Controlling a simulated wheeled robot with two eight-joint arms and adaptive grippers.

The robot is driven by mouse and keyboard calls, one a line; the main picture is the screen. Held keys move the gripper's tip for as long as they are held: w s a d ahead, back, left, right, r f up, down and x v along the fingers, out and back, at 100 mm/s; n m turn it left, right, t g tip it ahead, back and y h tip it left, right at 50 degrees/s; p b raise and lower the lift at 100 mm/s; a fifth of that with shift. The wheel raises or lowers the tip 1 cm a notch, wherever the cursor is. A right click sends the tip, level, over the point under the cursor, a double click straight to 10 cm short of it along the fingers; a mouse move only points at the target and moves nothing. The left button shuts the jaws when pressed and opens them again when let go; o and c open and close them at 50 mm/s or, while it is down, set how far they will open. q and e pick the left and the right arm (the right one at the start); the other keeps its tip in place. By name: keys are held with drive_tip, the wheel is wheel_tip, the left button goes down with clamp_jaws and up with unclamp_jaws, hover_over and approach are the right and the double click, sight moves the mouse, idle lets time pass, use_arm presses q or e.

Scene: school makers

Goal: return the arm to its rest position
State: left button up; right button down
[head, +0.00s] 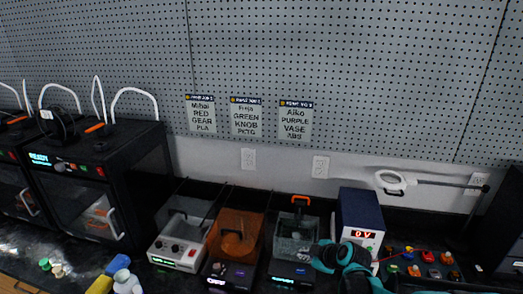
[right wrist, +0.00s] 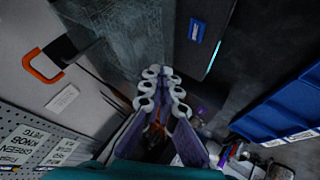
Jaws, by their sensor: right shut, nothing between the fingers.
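My right arm, teal and black, comes in at the bottom right of the head view. Its gripper (head: 322,258) is low over the bench, in front of the clear tank with an orange handle (head: 297,235) and the blue box with a red display (head: 359,221). In the right wrist view the pale, ring-jointed fingers of the right gripper (right wrist: 164,95) lie close together, with nothing seen between them. The right gripper is shut and empty. I cannot tell whether it touches anything.
An orange-lidded unit (head: 236,240) and a white-based clear unit (head: 184,232) stand left of the tank. A black 3D printer (head: 104,184) is further left. A magnifier lamp (head: 394,182) and a panel of coloured knobs (head: 424,266) are at right. Blue bins (right wrist: 285,108) show in the right wrist view.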

drive_tip(key=s+r+m+h, duration=0.2)
drive_tip(key=s+m, duration=0.4)
drive_tip(key=s, duration=0.6)
drive_tip(key=s+r+m+g+h, duration=0.1)
drive_tip(key=s+r+m, duration=0.3)
drive_tip(key=s+m, duration=0.3)
drive_tip(key=s, duration=0.5)
drive_tip(key=shift+s+r+m+h, duration=0.2)
drive_tip(key=shift+r+m+h, duration=0.1)
drive_tip(key=shift+r+h, duration=0.1)
